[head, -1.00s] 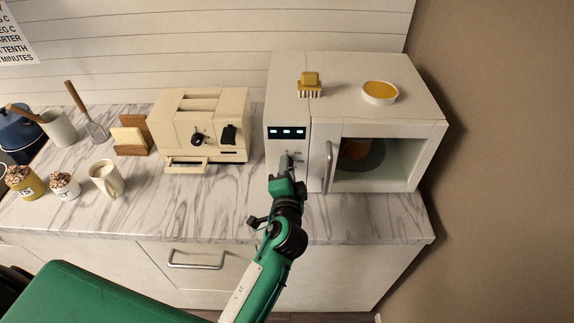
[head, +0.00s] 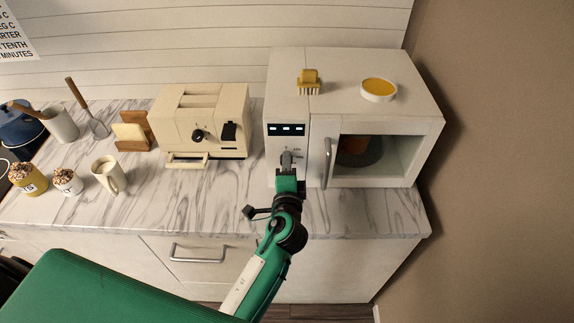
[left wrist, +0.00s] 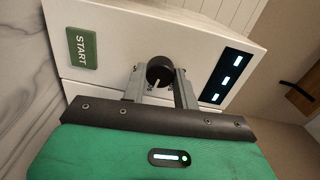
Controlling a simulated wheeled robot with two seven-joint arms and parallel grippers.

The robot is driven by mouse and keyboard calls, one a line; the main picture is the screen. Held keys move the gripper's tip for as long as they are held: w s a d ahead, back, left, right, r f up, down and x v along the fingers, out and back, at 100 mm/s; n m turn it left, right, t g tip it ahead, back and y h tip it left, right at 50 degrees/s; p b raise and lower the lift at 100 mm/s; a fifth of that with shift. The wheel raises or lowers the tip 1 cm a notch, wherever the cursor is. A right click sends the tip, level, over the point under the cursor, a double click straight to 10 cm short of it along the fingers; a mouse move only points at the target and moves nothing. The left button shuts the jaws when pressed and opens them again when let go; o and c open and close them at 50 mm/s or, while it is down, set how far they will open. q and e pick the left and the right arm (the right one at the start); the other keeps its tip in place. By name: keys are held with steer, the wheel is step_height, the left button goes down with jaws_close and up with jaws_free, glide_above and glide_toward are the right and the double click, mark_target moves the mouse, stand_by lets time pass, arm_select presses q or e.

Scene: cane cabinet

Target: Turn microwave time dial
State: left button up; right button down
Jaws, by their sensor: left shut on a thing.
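The white microwave (head: 388,115) stands at the right of the counter, with a lit display (head: 287,129) on its front panel. My left gripper (head: 287,160) reaches the panel below the display and hides the time dial in the head view. In the left wrist view the round black dial (left wrist: 159,69) with a pale pointer mark sits between the two grey fingers. The left gripper (left wrist: 160,84) is shut on the dial. The green START button (left wrist: 82,47) and the display (left wrist: 228,76) lie on either side of it. My right gripper is not in view.
A yellow brush (head: 308,80) and a round yellow-filled dish (head: 378,90) sit on top of the microwave. Its handle (head: 327,163) is just right of my gripper. A cream toaster (head: 205,120) stands to the left, with a mug (head: 109,175) nearer the front.

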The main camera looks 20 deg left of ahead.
arm_select(q)
steer(key=shift+r, duration=0.1)
steer(key=o, duration=1)
steer(key=shift+w, duration=0.1)
steer(key=shift+c, duration=0.2)
steer(key=b+v, duration=0.5)
steer(key=v, duration=0.9)
steer(key=shift+w, duration=0.1)
